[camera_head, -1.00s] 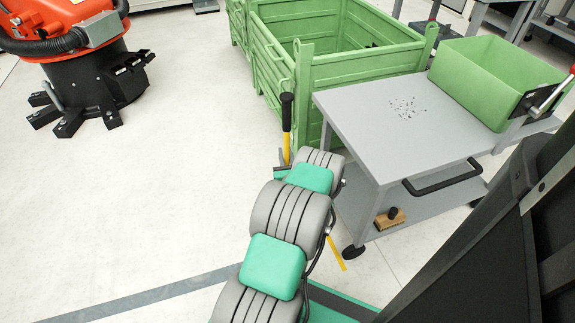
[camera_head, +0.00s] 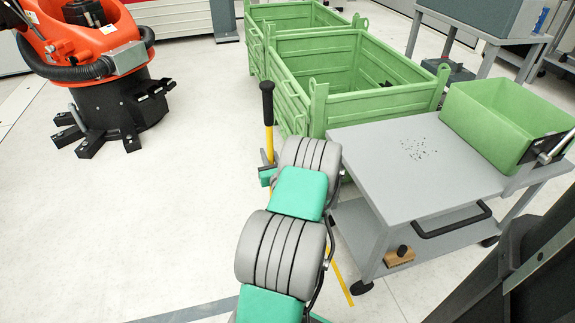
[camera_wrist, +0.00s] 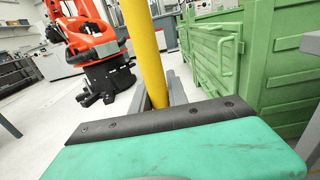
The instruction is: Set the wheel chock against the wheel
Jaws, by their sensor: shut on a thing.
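My gripper (camera_head: 267,171) is shut around a yellow pole (camera_head: 270,142) with a black grip on top, which looks like the handle of the wheel chock. In the wrist view the pole (camera_wrist: 145,55) rises between the grey fingers of my gripper (camera_wrist: 158,97). It stands nearly upright, leaning slightly. Its lower end and any chock block are hidden behind my arm and wrist. A black castor wheel (camera_head: 361,287) sits under the near left corner of the grey cart (camera_head: 372,165), to the right of and below my gripper in the head view.
An orange robot (camera_head: 100,60) stands at left. The floor between is clear. A yellow strip (camera_head: 341,277) lies near the castor.

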